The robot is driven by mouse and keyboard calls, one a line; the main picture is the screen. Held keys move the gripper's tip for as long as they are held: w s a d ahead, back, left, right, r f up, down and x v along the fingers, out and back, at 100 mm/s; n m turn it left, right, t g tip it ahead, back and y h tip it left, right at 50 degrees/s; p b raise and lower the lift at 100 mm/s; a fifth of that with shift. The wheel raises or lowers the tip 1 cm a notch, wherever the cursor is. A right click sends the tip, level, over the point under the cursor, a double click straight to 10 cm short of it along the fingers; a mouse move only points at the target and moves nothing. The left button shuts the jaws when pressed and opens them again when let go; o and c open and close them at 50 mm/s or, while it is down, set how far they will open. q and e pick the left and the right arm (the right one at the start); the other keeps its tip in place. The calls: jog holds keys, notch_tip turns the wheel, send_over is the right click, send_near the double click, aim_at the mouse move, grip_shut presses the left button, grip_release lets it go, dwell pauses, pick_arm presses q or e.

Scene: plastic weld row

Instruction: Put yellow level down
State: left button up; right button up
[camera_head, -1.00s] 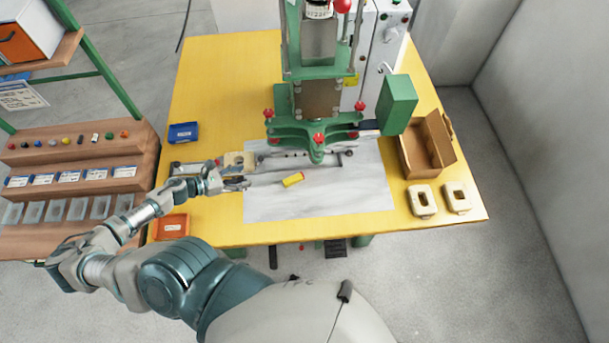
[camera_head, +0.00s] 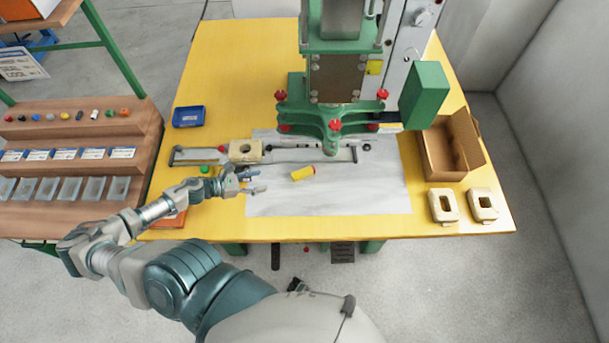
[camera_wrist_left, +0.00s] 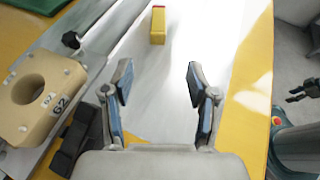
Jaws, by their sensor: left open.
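The yellow level (camera_head: 303,173), a short yellow piece with a red end, lies on the white sheet (camera_head: 330,200) on the yellow table. In the left wrist view the level (camera_wrist_left: 158,28) is ahead of the fingers, apart from them. My left gripper (camera_head: 256,180) is open and empty over the left edge of the sheet, to the left of the level. Its two fingers (camera_wrist_left: 158,85) show spread apart in the left wrist view.
The green press (camera_head: 335,120) stands behind the sheet. A cardboard box (camera_head: 450,150) and two beige frames (camera_head: 443,205) are at the right. A blue tray (camera_head: 188,116) is at the left.

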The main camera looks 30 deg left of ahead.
pick_arm(q)
jog(key=b, duration=0.2)
send_near(293, 175)
jog(key=x, duration=0.4)
jog(key=shift+w+d, duration=0.2)
jog(key=shift+w, duration=0.15)
jog(key=shift+w+d, duration=0.35)
jog(key=shift+d, duration=0.1)
jog(key=x, duration=0.4)
jog(key=shift+w+a+f+b, duration=0.1)
jog(key=shift+a+f+b, duration=0.2)
jog(key=shift+f+b, duration=0.05)
jog(key=shift+w+d+f, duration=0.2)
jog(key=shift+w+d, duration=0.15)
jog(key=shift+d, duration=0.1)
pick_arm(e)
jog(key=w+a+r, duration=0.1)
jog(key=w+r, duration=0.4)
jog(key=w, duration=0.1)
jog(key=shift+r, duration=0.25)
pick_arm(q)
jog(key=shift+c, duration=0.7)
grip_shut()
